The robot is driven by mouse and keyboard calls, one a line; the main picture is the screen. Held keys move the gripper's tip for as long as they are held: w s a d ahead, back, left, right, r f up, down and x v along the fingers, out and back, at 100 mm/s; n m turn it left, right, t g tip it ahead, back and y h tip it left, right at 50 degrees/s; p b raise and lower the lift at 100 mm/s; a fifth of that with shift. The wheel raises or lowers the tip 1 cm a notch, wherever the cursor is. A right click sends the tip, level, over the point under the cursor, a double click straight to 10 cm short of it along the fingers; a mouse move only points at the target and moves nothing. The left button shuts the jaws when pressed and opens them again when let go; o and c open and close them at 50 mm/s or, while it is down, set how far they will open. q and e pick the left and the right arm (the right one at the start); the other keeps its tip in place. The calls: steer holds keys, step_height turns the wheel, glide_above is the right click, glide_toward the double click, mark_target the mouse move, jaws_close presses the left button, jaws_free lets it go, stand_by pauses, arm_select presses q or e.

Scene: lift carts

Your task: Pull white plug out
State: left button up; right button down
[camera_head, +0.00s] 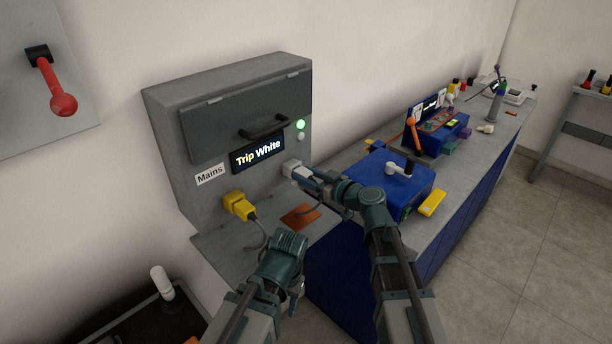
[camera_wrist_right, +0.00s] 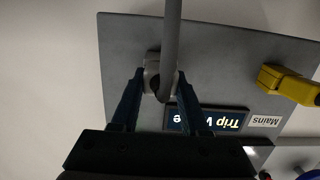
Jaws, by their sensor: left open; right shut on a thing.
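The white plug (camera_head: 293,169) is at the lower right of the grey mains box's (camera_head: 222,176) front, right of the "Trip White" display (camera_head: 258,152). My right gripper (camera_head: 304,175) is shut on it. In the right wrist view the plug (camera_wrist_right: 152,75) is between the fingers of my right gripper (camera_wrist_right: 158,100), and a grey cable crosses in front of it. The plug looks to be against the box, but the fingers and cable partly hide where they meet. My left gripper (camera_head: 299,287) is open and empty, low in front of the box.
A yellow plug (camera_head: 239,206) with a cable is on the box, left of the white one. A green light (camera_head: 300,124) glows above the plug. A blue box (camera_head: 390,184) stands on the bench to the right. A red lever (camera_head: 62,98) is on the left wall.

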steer(key=shift+s+d, duration=0.1)
steer(key=shift+s, duration=0.05)
steer(key=shift+p+v, duration=0.45)
steer(key=shift+v, duration=2.5)
steer(key=shift+r, duration=0.1)
step_height(320, 180, up, 7)
steer(key=p, duration=0.7)
glide_above(311, 177)
steer(key=f+v, duration=0.1)
steer(key=v, duration=0.3)
steer(key=shift+d+r, duration=0.1)
